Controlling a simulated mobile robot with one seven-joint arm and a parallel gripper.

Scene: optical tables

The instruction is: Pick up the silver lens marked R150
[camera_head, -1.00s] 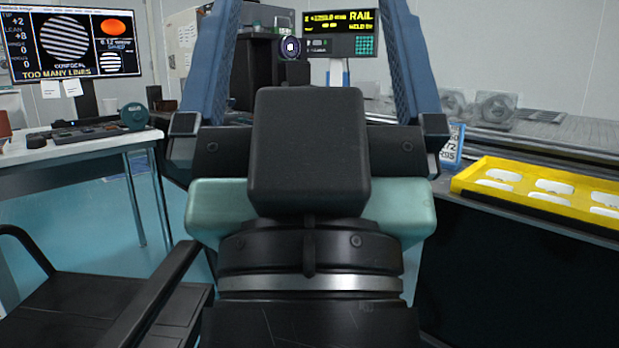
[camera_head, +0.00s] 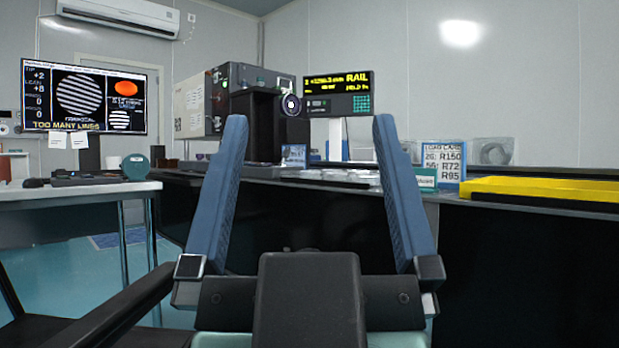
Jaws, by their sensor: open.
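My gripper (camera_head: 309,135) is open and empty, with two long blue fingers pointing up and away in front of the bench. A card (camera_head: 444,162) on the bench to the right of the fingers lists R150, R72 and R95. A yellow tray (camera_head: 545,191) lies at the right on the bench, seen nearly edge-on, so its inside is hidden. A clear, pale lens-like piece (camera_head: 494,152) stands behind the tray; I cannot read a mark on it. I cannot make out which thing is the silver lens marked R150.
A black instrument with a round lens-like part (camera_head: 291,105) stands behind the fingers, beside a RAIL display (camera_head: 338,94). A white desk (camera_head: 80,193) with a monitor (camera_head: 84,97) is at the left. The dark bench front (camera_head: 540,270) fills the lower right.

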